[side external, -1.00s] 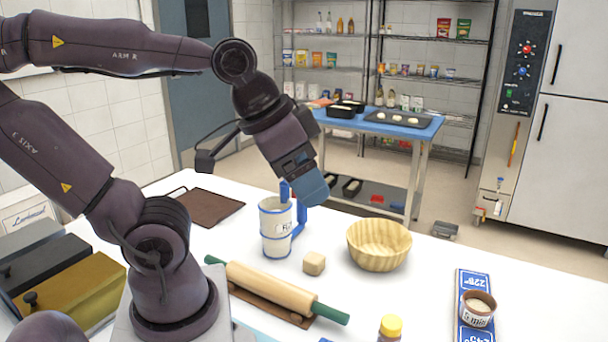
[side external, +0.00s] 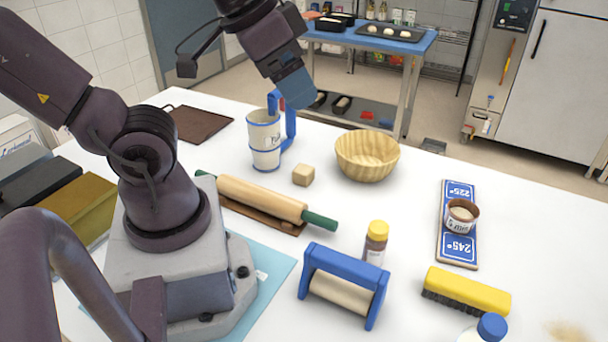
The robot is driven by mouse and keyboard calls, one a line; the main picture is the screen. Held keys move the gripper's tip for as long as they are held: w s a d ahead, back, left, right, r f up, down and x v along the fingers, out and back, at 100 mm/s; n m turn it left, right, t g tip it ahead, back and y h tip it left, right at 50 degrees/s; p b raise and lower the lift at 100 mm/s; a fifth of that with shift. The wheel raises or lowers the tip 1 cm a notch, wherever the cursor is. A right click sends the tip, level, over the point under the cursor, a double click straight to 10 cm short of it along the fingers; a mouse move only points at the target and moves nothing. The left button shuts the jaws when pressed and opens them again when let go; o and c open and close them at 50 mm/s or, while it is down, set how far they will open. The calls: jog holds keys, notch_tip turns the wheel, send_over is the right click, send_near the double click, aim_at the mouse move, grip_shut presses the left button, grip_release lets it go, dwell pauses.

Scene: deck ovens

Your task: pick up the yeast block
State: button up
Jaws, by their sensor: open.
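The yeast block appears to be the small beige cube (side external: 303,175) on the white worktop, between the wooden bowl and the rolling pin. It stands free, with nothing touching it. My gripper (side external: 282,110) is open, with blue parts at its end, above and behind the block in the side view. It overlaps the top of the white and blue jug (side external: 264,148) in the picture. I cannot clearly tell its blue fingers from the jug's blue handle. No object is seen held in it.
A wooden bowl (side external: 367,158) stands right of the cube. A rolling pin (side external: 262,198) lies in front of it on a brown board. A yellow-capped jar (side external: 375,243), a blue-framed roller (side external: 342,285) and a yellow brush (side external: 466,292) are nearer. The worktop directly around the cube is clear.

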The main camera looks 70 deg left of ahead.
jog(key=o, duration=0.4)
